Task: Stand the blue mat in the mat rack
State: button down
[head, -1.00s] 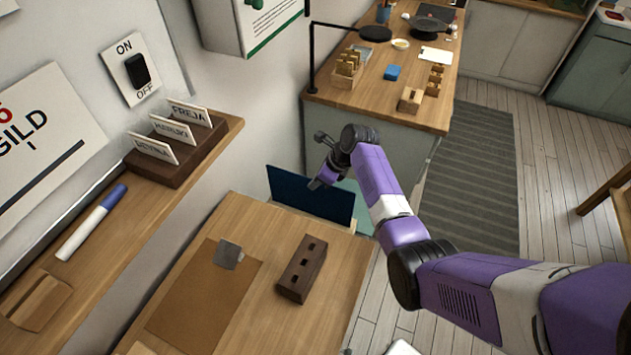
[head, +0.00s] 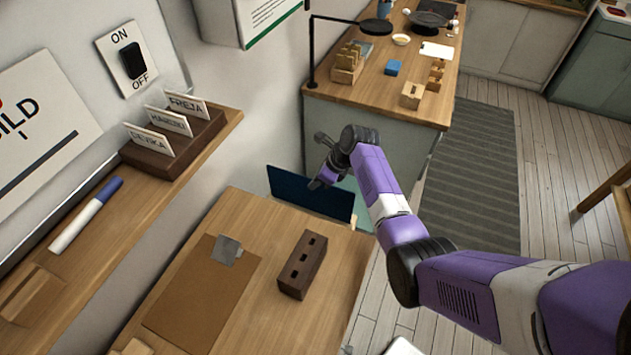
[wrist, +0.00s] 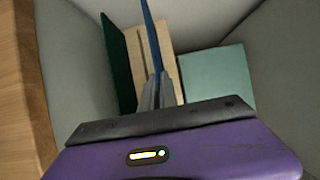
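The blue mat (head: 308,196) is a flat dark-blue panel, held upright just beyond the far edge of the wooden table in the head view. My gripper (head: 320,177) is at its upper edge. In the wrist view the blue mat (wrist: 152,38) shows edge-on as a thin strip between the fingers of my gripper (wrist: 158,88), which are shut on it. Below is a pale wooden piece (wrist: 143,62), seemingly the mat rack. A dark green mat (wrist: 118,62) stands at its left. Whether the blue mat touches the rack is hidden.
A teal flat piece (wrist: 218,80) lies right of the pale wood, between grey walls. The near table (head: 265,218) holds a brown board (head: 195,300) and a dark block with square holes (head: 302,265). A wall shelf (head: 130,215) is at left; a counter (head: 385,100) stands behind.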

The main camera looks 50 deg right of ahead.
aim_at(317, 191)
jog(key=shift+f+b, duration=1.8)
jog(key=shift+f, duration=0.95)
jog(key=c, duration=1.6)
grip_release()
jog(key=shift+o, duration=0.2)
jog(key=shift+f, duration=0.1)
jog(key=shift+s+d+r+p, duration=0.1)
jog(key=shift+s+r+p, duration=0.1)
jog(key=shift+r+p, duration=0.45)
jog(key=p+v, duration=0.7)
jog(key=p, duration=0.2)
jog(key=shift+s+r+p, duration=0.25)
jog(key=shift+r+p, duration=0.05)
